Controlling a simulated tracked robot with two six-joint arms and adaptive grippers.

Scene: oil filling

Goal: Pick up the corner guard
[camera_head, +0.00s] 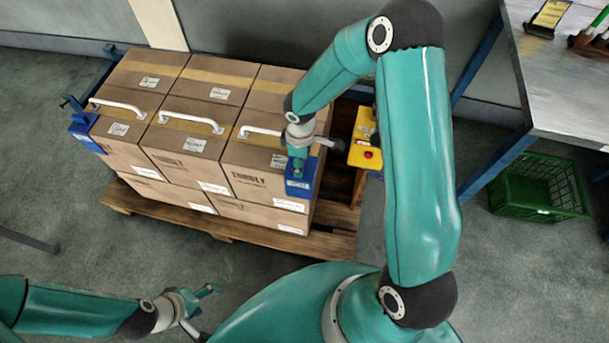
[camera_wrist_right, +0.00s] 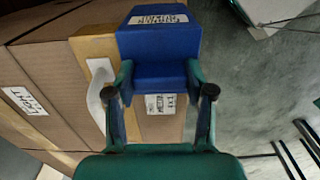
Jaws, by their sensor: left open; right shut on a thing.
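A blue corner guard (camera_head: 302,186) with a white label sits on the front right corner of the carton stack. My right gripper (camera_head: 297,172) is at it, and in the right wrist view the gripper (camera_wrist_right: 160,90) has its two fingers closed against the sides of the blue guard (camera_wrist_right: 155,42). The guard still lies against the carton corner; I cannot tell if there is a gap. Another blue corner guard (camera_head: 83,132) sits at the stack's left front corner. My left gripper (camera_head: 206,312) is open and empty over the floor at the lower left.
The cartons (camera_head: 262,178) with white handles stand on a wooden pallet (camera_head: 240,232). A yellow box with a red button (camera_head: 364,154) stands close right of my right gripper. A metal table (camera_head: 575,90) and a green crate (camera_head: 540,188) are at the right.

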